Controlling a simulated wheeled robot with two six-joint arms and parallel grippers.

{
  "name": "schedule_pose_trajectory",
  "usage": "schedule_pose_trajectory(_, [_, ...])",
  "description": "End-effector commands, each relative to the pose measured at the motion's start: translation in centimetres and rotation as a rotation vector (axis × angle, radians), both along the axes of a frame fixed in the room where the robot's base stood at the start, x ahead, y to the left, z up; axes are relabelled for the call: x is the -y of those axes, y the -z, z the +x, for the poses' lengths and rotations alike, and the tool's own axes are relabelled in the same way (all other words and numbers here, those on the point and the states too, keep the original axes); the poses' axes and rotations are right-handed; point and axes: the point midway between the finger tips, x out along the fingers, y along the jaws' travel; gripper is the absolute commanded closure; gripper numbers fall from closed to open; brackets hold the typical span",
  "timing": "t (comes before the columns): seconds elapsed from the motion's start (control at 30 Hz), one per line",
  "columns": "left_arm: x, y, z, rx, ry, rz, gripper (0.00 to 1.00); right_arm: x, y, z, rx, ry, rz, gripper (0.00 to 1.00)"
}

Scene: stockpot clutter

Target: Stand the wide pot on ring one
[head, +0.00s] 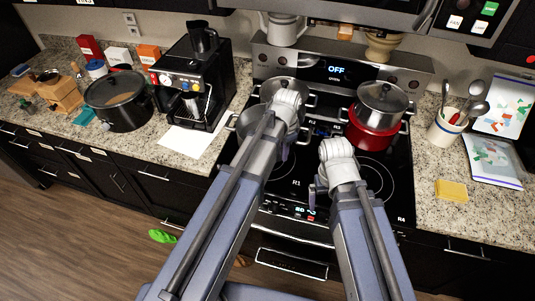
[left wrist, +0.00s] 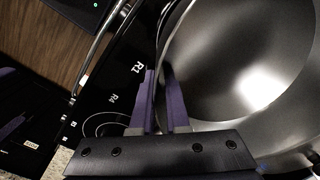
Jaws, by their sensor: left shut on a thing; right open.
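The wide steel pot (head: 248,119) is at the left of the stove, partly hidden behind my left arm. In the left wrist view the pot's shiny inside (left wrist: 235,65) fills the right side. My left gripper (left wrist: 167,100) is shut on the pot's rim, one finger on each side of the wall; it also shows in the head view (head: 283,150). Whether the pot touches the cooktop cannot be told. Ring one, marked R1 (head: 296,182), is at the front left of the cooktop, partly covered by my left arm. My right gripper (head: 312,198) is open over the front of the cooktop.
A lidded steel pot (head: 284,86) stands at the back left of the stove. A coffee machine (head: 190,82) is on the left counter. A utensil crock (head: 444,128) and yellow sponge (head: 451,190) are on the right counter.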

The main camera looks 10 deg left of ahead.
Motion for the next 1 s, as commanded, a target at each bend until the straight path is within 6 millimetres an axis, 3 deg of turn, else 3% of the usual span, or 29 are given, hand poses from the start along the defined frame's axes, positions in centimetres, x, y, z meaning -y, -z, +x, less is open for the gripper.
schedule_pose_trajectory(0.27, [-0.2, 0.6, 0.0, 0.001, 0.012, 0.002, 1.00, 0.0, 0.6, 0.0, 0.000, -0.001, 0.000, 0.00])
schedule_pose_trajectory(0.7, [-0.2, 6.2, 0.0, 0.001, 0.011, 0.001, 1.00, 0.0, 6.2, 0.0, 0.000, -0.004, -0.001, 0.00])
schedule_pose_trajectory(1.0, [-0.2, 6.6, 0.0, 0.001, 0.011, 0.001, 1.00, 0.0, 6.6, 0.0, 0.000, -0.004, -0.001, 0.00])
